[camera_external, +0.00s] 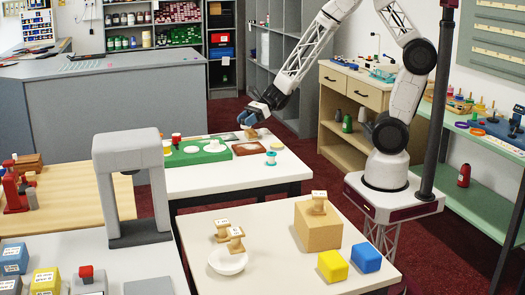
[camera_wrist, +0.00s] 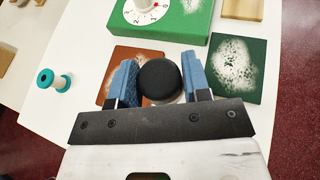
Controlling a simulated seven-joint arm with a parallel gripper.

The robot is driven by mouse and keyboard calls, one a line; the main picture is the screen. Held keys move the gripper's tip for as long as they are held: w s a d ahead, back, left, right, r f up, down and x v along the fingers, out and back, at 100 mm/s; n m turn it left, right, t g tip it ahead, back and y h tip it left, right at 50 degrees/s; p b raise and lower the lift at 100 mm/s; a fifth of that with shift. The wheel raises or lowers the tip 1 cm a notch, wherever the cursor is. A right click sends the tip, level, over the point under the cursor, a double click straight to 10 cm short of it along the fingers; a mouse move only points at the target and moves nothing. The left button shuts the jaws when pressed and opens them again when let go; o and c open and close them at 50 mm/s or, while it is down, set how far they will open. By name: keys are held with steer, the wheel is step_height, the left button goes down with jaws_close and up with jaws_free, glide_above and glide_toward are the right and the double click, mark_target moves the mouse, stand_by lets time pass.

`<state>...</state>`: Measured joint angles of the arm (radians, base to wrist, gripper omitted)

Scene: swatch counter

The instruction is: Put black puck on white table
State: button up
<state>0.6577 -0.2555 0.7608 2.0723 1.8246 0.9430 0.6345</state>
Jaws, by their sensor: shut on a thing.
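The black puck (camera_wrist: 159,80) is a dark round disc in the wrist view, with a paler rim at its lower edge. My gripper (camera_wrist: 161,83) has its two blue fingers on either side of it and is shut on it. In the external view my gripper (camera_external: 250,118) is over the back part of the white table (camera_external: 225,178). The puck cannot be made out clearly there. The white table also shows in the wrist view (camera_wrist: 70,116). A reddish-brown board (camera_wrist: 124,62) lies behind the puck in the wrist view.
On the white table are a green block with white dials (camera_external: 190,157), a dark green board (camera_wrist: 240,65) and a teal-and-white spool (camera_external: 271,158). A second pale table (camera_external: 285,275) in front holds stamps, a bowl, a wooden block and coloured cubes. A grey arch (camera_external: 130,150) stands left.

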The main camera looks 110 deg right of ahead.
glide_above(269, 140)
steer(key=f, duration=0.3)
steer(key=shift+a+f, duration=0.2)
steer(key=shift+f, duration=0.1)
steer(key=shift+f, duration=1.55)
steer(key=o, duration=0.9)
steer(key=shift+f, duration=0.1)
steer(key=shift+v, duration=3.75)
steer(key=shift+a, duration=0.15)
